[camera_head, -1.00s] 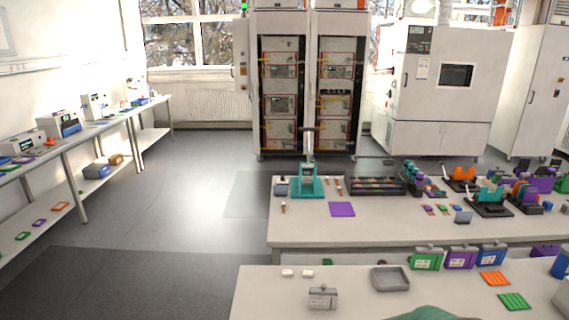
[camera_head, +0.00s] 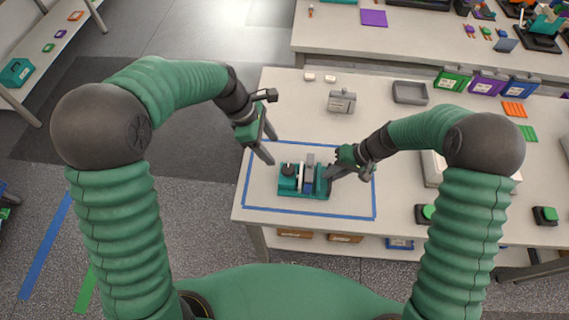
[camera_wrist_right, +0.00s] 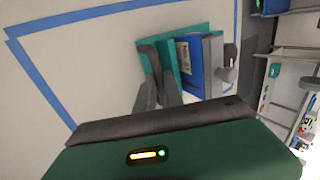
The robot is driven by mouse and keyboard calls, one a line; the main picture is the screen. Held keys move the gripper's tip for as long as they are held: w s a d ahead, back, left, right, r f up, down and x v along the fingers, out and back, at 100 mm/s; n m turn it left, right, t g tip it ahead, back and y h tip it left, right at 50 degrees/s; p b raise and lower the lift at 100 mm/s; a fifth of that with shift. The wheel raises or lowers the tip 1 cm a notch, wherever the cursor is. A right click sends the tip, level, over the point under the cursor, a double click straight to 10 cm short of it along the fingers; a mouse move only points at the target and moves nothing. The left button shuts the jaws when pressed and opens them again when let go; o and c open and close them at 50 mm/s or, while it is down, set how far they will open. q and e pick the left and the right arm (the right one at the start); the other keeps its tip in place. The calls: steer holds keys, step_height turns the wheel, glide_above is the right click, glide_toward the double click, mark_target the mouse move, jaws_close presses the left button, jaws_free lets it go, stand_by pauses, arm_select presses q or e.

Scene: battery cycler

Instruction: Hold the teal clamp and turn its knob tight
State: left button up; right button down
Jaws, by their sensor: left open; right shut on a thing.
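The teal clamp (camera_head: 302,194) stands on the table inside a blue tape outline. A dark knob (camera_head: 288,170) sits on its left side in the head view. A pouch-like blue and grey piece (camera_head: 308,176) is held upright in its middle; it also shows in the right wrist view (camera_wrist_right: 193,62). My right gripper (camera_head: 331,173) is shut on the clamp's right end, where its fingers (camera_wrist_right: 157,82) meet the teal plate (camera_wrist_right: 172,40). My left gripper (camera_head: 271,149) is open and empty, above and left of the knob, apart from the clamp.
The blue tape outline (camera_head: 375,195) surrounds the clamp. Behind it are a grey device (camera_head: 341,101), a grey tray (camera_head: 410,93) and several coloured boxes (camera_head: 452,79). Green-buttoned boxes (camera_head: 425,213) lie to the right. The table inside the outline is otherwise clear.

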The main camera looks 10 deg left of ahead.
mark_target(286, 168)
arm_select(q)
steer(key=x, duration=1)
steer(key=shift+d+f, duration=0.1)
steer(key=shift+f, duration=0.25)
jaws_close()
